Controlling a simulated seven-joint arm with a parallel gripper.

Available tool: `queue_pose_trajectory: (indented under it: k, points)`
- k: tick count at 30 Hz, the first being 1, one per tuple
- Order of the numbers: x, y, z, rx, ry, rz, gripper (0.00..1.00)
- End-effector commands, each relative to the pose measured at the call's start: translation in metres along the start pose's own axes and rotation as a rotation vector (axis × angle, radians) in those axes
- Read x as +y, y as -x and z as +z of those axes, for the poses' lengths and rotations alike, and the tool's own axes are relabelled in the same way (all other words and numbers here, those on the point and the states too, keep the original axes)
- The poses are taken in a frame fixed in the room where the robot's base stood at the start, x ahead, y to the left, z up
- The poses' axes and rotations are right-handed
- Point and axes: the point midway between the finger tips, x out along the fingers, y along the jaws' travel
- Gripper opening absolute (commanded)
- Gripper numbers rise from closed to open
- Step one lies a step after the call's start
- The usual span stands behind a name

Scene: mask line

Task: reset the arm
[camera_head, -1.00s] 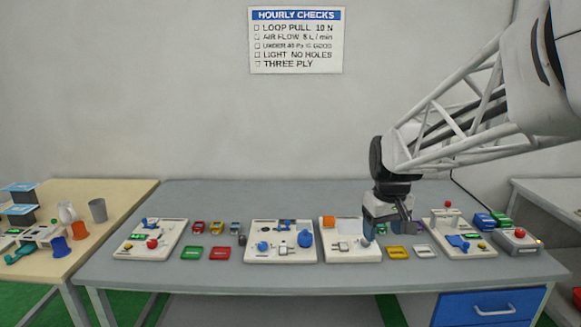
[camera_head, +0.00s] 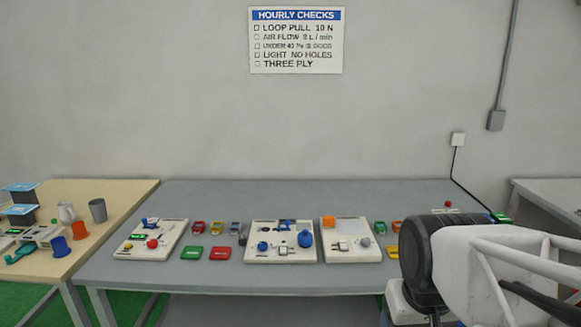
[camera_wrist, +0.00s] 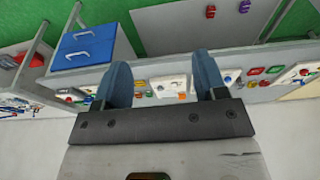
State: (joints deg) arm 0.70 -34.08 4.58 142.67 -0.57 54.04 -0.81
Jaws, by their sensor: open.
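My gripper (camera_wrist: 162,82) shows in the wrist view with its two blue-grey fingers spread wide apart and nothing between them. Beyond the fingers, the wrist view looks at the grey workbench and the devices on it from some distance. In the head view my arm fills the lower right corner in front of the bench. The gripper's fingers are hidden or out of frame there.
The grey bench (camera_head: 200,275) carries several white test boards, including a left one (camera_head: 128,250), a middle one (camera_head: 262,231) and one with an orange square (camera_head: 355,255). A wooden table (camera_head: 95,245) stands left. A blue drawer unit (camera_wrist: 85,47) shows in the wrist view.

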Motion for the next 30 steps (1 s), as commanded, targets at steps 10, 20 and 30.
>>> queue_pose_trajectory:
  k: [10, 20, 30]
  points:
    - [-0.002, -0.004, 0.025, 0.009, -0.028, 0.000, 0.65]
    - [-0.002, -0.004, 0.025, 0.009, -0.027, 0.000, 0.65]
    - [-0.002, -0.004, 0.025, 0.009, -0.027, 0.000, 0.65]
